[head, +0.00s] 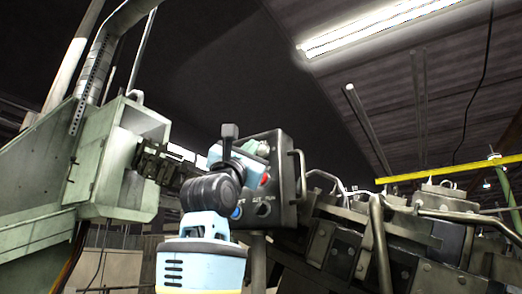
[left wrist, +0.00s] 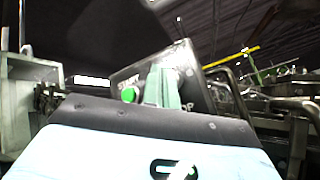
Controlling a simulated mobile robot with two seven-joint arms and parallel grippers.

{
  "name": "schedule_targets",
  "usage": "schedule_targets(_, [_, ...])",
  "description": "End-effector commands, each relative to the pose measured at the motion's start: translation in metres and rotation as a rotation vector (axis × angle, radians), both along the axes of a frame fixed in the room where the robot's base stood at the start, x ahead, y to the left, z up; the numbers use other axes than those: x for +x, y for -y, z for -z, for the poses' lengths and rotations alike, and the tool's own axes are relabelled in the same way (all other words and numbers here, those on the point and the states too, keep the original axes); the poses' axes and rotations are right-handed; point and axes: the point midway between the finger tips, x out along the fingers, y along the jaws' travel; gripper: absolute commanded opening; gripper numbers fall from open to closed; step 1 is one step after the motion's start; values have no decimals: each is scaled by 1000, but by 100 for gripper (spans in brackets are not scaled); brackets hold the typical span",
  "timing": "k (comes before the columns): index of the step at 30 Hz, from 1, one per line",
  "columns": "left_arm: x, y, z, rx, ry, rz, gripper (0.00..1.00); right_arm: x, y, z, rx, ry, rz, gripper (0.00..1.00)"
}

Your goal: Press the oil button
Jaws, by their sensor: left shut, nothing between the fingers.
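A dark control box (head: 283,165) stands in the middle of the head view. Its face carries a red button (head: 264,180), a blue button (head: 237,213) and a black knob (head: 263,210) with small white labels. I cannot read which one is the oil button. In the left wrist view, the box (left wrist: 196,72) shows a green button (left wrist: 130,94) under a START label. My left gripper (left wrist: 163,85) is shut and empty in front of the box face, covering part of it; I cannot tell whether it touches. My right gripper is out of view.
A pale green machine housing (head: 90,180) stands to the left. Metal machinery with bent handrails (head: 380,240) fills the right. A handle (head: 300,172) sticks out from the box's right side. A yellow beam (head: 450,168) crosses at far right.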

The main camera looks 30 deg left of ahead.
Motion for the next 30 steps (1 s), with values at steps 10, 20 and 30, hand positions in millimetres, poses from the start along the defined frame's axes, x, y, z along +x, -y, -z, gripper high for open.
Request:
schedule_targets(10, [0, 0, 0, 0, 0, 0, 0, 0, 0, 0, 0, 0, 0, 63])
schedule_targets(20, [0, 0, 0, 0, 0, 0, 0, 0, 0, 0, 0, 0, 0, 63])
schedule_targets(30, [7, 1, 0, 0, 0, 2, 0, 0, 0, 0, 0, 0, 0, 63])
